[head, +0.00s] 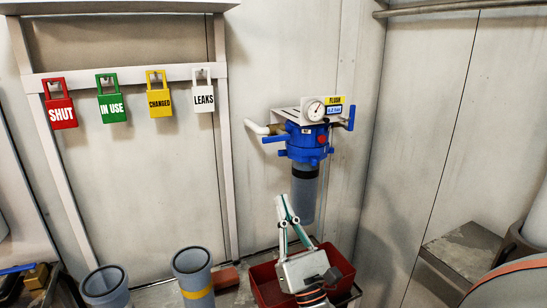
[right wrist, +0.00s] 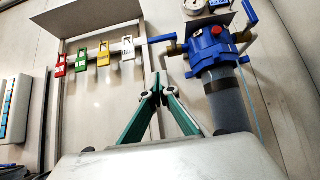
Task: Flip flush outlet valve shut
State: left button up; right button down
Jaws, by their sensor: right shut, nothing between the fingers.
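A blue filter housing (head: 303,140) with a grey bowl (head: 303,190) hangs on the wall bracket; it also shows in the right wrist view (right wrist: 208,50). A blue lever (head: 274,139) points left, roughly level, on its left side; it also shows in the right wrist view (right wrist: 160,38). Another blue lever (head: 351,117) stands roughly upright on the right side. I cannot tell which is the flush outlet valve. My right gripper (head: 283,200) is shut and empty, below the left lever and apart from it; its fingertips show in the right wrist view (right wrist: 156,82). My left gripper is not in view.
A round gauge (head: 316,111) and a yellow label (head: 335,100) sit above the housing. A red bin (head: 265,283) stands below. Red, green, yellow and white tags (head: 204,98) hang on a rail at left. Two grey cylinders (head: 192,262) stand at lower left.

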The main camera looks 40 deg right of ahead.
aim_at(275, 137)
pick_arm(q)
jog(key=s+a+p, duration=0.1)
jog(key=p, duration=0.1)
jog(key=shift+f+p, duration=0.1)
jog(key=shift+p, duration=0.25)
pick_arm(e)
jog(key=w+d+r, duration=0.1)
jog(key=w+r, duration=0.4)
jog(key=r, duration=0.4)
jog(key=shift+w+d+r, duration=0.15)
jog(key=shift+w+r, duration=0.05)
jog(key=shift+r, duration=0.15)
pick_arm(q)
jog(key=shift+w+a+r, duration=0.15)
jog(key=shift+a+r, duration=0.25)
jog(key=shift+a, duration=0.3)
pick_arm(e)
jog(key=shift+r+m+g+h, duration=0.15)
jog(key=shift+m+g+h, duration=0.15)
jog(key=shift+m+h, duration=0.65)
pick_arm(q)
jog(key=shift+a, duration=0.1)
